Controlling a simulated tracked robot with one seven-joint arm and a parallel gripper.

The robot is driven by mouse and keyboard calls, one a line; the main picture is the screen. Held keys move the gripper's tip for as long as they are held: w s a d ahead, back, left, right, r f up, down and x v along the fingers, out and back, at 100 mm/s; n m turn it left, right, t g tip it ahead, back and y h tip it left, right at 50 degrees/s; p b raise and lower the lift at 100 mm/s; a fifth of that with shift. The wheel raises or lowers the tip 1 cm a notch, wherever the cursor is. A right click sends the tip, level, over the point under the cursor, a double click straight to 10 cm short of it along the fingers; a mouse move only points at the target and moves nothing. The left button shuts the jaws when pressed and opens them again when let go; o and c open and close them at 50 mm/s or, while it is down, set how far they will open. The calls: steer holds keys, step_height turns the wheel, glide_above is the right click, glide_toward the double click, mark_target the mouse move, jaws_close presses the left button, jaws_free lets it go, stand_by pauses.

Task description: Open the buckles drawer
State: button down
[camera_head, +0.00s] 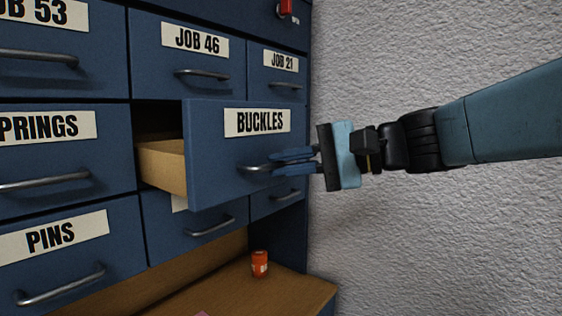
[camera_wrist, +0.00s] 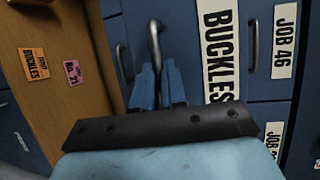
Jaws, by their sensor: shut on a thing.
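The buckles drawer (camera_head: 215,140) has a blue front with a white BUCKLES label (camera_head: 257,122). It stands pulled out well past its neighbours, with its wooden side (camera_head: 163,167) and a dark gap above it showing. My gripper (camera_head: 274,162) is shut on the drawer's grey bar handle (camera_head: 249,168), coming from the right. In the wrist view the blue fingers (camera_wrist: 159,75) close on the handle (camera_wrist: 154,42) beside the BUCKLES label (camera_wrist: 216,50). The drawer's contents are hidden.
Shut blue drawers labelled JOB 46 (camera_head: 200,58), JOB 21, SPRINGS and PINS (camera_head: 75,255) surround it. Orange (camera_wrist: 34,63) and pink (camera_wrist: 76,73) tags show on wood in the wrist view. A pale wall is at right.

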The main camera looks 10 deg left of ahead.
steer(key=shift+w+f, duration=0.1)
steer(key=shift+f, duration=0.1)
steer(key=c, duration=1.4)
jaws_free()
steer(key=shift+w, duration=0.15)
steer(key=shift+o, duration=1.1)
steer(key=shift+r, duration=0.1)
steer(key=shift+d, duration=0.15)
steer(key=v, duration=1.3)
steer(key=shift+d, duration=0.3)
